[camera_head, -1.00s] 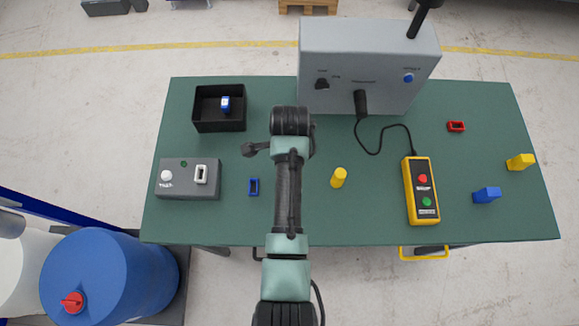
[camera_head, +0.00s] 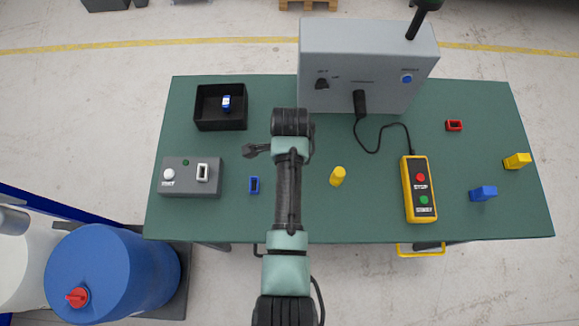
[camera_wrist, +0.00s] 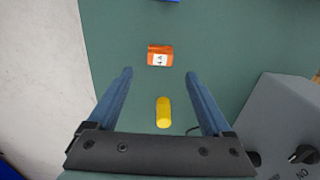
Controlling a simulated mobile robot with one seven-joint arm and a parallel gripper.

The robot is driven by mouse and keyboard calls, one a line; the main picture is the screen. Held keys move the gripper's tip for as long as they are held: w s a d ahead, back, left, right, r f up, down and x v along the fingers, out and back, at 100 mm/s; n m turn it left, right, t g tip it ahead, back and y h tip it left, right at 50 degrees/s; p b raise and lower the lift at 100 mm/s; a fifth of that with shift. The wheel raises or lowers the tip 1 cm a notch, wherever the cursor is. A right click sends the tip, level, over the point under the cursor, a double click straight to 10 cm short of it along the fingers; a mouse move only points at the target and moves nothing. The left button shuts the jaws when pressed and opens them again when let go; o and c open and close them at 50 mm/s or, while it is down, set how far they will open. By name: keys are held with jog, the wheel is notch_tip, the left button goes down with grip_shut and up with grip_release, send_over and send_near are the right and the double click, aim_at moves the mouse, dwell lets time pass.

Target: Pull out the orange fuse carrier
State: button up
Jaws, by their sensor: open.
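The orange fuse carrier (camera_wrist: 160,55), a small orange piece with a white label, shows in the wrist view on the green table, just beyond and between my fingertips. In the head view it is not visible; my arm covers that stretch of table. I cannot tell what it sits in. My gripper (camera_wrist: 159,73) has its two blue fingers spread apart with nothing held between them.
A yellow cylinder (camera_head: 338,176) stands right of my arm; it also shows between my fingers (camera_wrist: 164,112). A blue frame (camera_head: 254,185) and grey switch box (camera_head: 190,188) are left. The grey cabinet (camera_head: 340,60) is behind; the yellow control box (camera_head: 408,205) is right.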

notch_tip(320, 180, down, 8)
jog(key=b, duration=0.5)
jog(key=shift+r+b, duration=0.1)
jog(key=shift+b, duration=0.3)
jog(key=shift+r+p, duration=0.1)
jog(key=shift+p, duration=0.3)
dwell(0.4)
grip_shut()
dwell(0.5)
jog(key=shift+r+p, duration=2.95)
jog(key=shift+p, duration=0.2)
